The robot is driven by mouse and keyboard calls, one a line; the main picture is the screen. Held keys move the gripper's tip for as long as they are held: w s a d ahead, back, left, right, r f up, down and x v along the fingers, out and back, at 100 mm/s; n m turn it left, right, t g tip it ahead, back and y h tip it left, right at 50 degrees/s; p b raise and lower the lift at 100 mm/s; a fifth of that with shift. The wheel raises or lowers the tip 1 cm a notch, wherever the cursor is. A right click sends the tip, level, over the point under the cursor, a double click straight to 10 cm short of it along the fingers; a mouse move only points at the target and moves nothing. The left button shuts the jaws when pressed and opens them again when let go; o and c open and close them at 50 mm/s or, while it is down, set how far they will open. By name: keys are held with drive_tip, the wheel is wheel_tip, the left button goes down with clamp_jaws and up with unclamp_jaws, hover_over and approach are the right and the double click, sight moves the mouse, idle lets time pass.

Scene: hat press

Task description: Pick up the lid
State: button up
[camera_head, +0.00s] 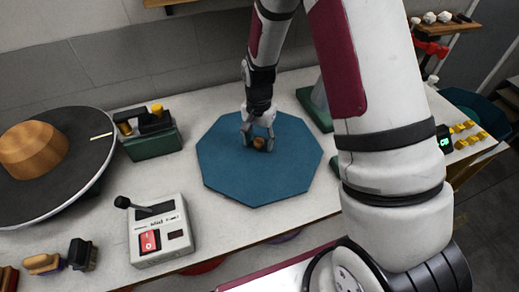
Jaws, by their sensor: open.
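The lid appears to be the flat blue octagonal plate (225,155) on the pale table, with a small brown knob (259,143) near its middle. My gripper (259,140) points down over the plate. Its fingers are open, one on each side of the knob. I cannot tell whether the fingertips touch the knob or the plate. My arm comes in from above and hides part of the back edge region.
A dark round plate with a wooden hat form (33,148) stands at left. A green block tool (150,135) and a white control box (160,232) with a lever and red switch are left of the lid. A green stand (316,108) is behind right. Small blocks lie front left.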

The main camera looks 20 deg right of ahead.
drive_tip(key=shift+f, duration=0.45)
clamp_jaws()
